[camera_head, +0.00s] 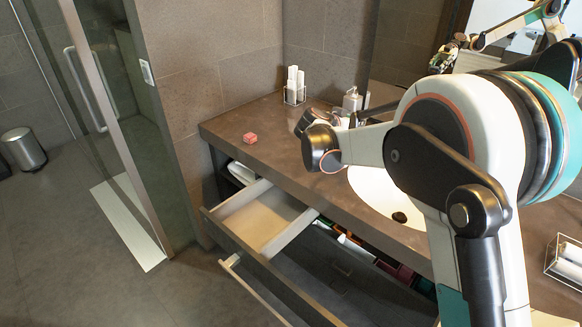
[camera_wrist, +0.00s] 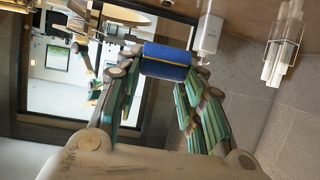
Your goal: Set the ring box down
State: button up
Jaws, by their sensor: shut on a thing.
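My gripper (camera_wrist: 166,75) is shut on a small blue box with a thin yellow seam, which I take to be the ring box (camera_wrist: 168,54). The box sits between the green-padded fingertips in the wrist view, which is upside down. It looks held clear of the counter, but its height is unclear. In the head view my own arm hides the gripper and the blue box. The dark stone counter (camera_head: 290,157) runs along the wall.
A small red box (camera_head: 250,138) lies on the counter's left part, with bare counter around it. A rack of white tubes (camera_head: 294,87) and a soap dispenser (camera_head: 352,100) stand at the back. The sink (camera_head: 378,190) is right of centre. A drawer (camera_head: 262,222) stands open below.

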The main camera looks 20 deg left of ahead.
jog(key=r, duration=0.2)
send_over(289, 167)
jog(key=d, duration=0.1)
jog(key=shift+s+a+f, duration=0.15)
jog(key=shift+a, duration=0.3)
notch_tip(289, 167, down, 20)
jog(key=b, duration=0.6)
jog(key=shift+b, duration=0.3)
jog(key=o, duration=1)
jog(key=shift+c, duration=0.2)
